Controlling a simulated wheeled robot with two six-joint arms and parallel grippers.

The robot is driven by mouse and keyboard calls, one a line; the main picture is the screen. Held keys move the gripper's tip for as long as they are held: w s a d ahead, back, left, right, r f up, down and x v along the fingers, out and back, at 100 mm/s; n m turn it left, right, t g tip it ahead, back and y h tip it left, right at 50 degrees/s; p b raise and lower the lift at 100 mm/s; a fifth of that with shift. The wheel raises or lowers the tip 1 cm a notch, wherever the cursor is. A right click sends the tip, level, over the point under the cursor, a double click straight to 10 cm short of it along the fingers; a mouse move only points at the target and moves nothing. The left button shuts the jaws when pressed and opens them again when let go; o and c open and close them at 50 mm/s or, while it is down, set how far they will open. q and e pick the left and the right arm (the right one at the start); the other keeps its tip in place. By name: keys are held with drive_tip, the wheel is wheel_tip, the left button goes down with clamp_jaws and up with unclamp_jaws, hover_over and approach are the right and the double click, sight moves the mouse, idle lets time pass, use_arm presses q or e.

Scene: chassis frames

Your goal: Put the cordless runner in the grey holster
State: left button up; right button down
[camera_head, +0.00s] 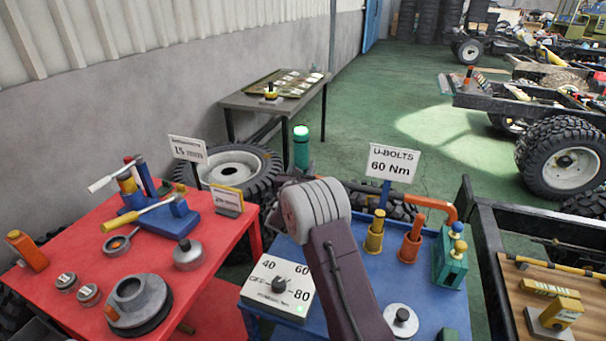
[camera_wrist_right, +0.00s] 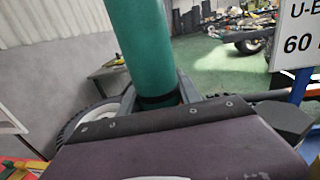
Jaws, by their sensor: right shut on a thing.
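A teal cylinder, which I take for the cordless runner (camera_head: 301,148), stands up beyond my right arm in the head view, with a lit green top. In the right wrist view the teal runner (camera_wrist_right: 145,45) rises between the fingers of my right gripper (camera_wrist_right: 157,98), which is shut on it. My arm hides the fingers in the head view. A grey round piece with an open hole, apparently the grey holster (camera_head: 148,301), sits on the red table at the lower left, apart from the runner. My left gripper is not in view.
The red table (camera_head: 98,238) also holds a blue fixture (camera_head: 168,216), a grey lidded pot (camera_head: 188,254) and small tins. The blue table (camera_head: 357,240) holds a dial box (camera_head: 278,287), gold and orange holders (camera_head: 374,232) and a U-BOLTS sign (camera_head: 393,162). A tyre (camera_head: 238,165) lies behind.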

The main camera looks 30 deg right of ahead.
wheel_tip(320, 180, down, 2)
drive_tip(key=shift+f, duration=0.2)
drive_tip(key=c, duration=0.8)
unclamp_jaws()
drive_tip(key=shift+f, duration=0.1)
drive_tip(key=shift+c, duration=0.2)
drive_tip(key=b+v, duration=0.1)
drive_tip(key=v, duration=1.1)
